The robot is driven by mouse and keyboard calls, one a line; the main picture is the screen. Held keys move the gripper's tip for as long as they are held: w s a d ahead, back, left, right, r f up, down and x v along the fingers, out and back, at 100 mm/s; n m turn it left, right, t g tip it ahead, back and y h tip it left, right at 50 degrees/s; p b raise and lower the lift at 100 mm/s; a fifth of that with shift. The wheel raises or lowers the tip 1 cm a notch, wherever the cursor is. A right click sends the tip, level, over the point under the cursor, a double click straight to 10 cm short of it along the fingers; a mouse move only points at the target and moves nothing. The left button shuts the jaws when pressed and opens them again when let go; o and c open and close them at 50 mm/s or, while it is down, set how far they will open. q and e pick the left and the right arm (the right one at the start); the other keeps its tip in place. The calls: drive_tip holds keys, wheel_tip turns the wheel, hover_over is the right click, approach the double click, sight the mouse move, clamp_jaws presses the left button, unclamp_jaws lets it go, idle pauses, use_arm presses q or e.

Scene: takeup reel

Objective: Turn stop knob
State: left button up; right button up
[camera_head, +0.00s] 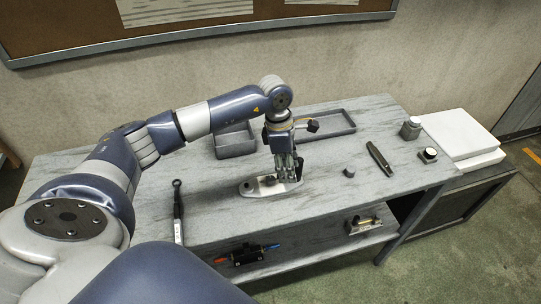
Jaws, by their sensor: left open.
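My left gripper (287,172) points down over the table, with its fingers open. Its tips are just above or at a light, elongated base plate (258,191) near the middle of the tabletop. A small dark knob (269,180) stands on this plate, close to the left of the fingers. The fingers cover part of the plate, and I cannot tell whether they touch anything on it. No part is labelled as the stop knob. My right gripper is not in view.
Grey trays (236,145) stand behind the gripper. A wrench-like tool (178,212) lies left. Bare tabletop (320,190) lies right of the plate.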

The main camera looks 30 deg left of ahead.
use_arm(q)
drive_tip(key=y, duration=0.2)
approach(271, 179)
drive_tip(key=shift+w+a+f, duration=0.1)
drive_tip(key=shift+w, duration=0.1)
wheel_tip(271, 179, down, 7)
drive_tip(key=b, duration=0.4)
drive_tip(key=shift+f, duration=0.15)
drive_tip(key=shift+f, duration=0.1)
drive_tip(key=shift+f+b, duration=0.25)
drive_tip(key=shift+b, duration=0.15)
drive_tip(key=c, duration=0.8)
